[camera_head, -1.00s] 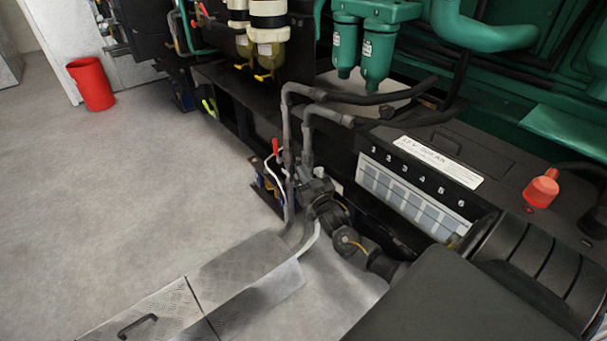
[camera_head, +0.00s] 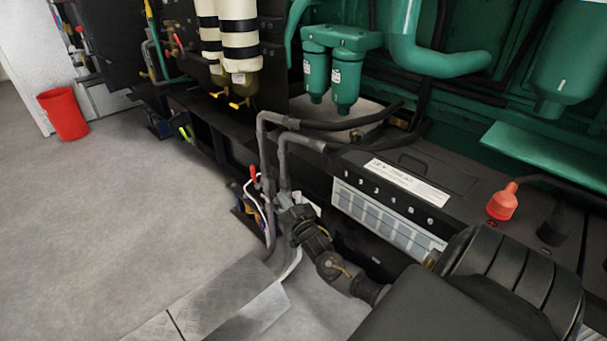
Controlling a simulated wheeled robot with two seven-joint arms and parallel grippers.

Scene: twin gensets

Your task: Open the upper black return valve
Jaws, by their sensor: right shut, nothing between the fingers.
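My right gripper (camera_head: 291,208) shows at lower centre, its arm coming in from the lower right. It is shut with nothing in it. It is close beside two grey pipes (camera_head: 264,150) that rise and bend over the engine's base frame. I cannot tell whether it touches them. A small red lever (camera_head: 253,173) stands just left of these pipes, by a white hose. I cannot make out a black return valve clearly; the gripper and pipes cover part of this spot. My left gripper is not in view.
A numbered panel (camera_head: 385,222) and a red-capped terminal (camera_head: 502,203) are on the right. Green filters (camera_head: 346,83) and cream filters with yellow taps (camera_head: 240,45) hang behind. A checkered floor plate (camera_head: 215,295) lies in front. Open floor and a red bin (camera_head: 63,115) are on the left.

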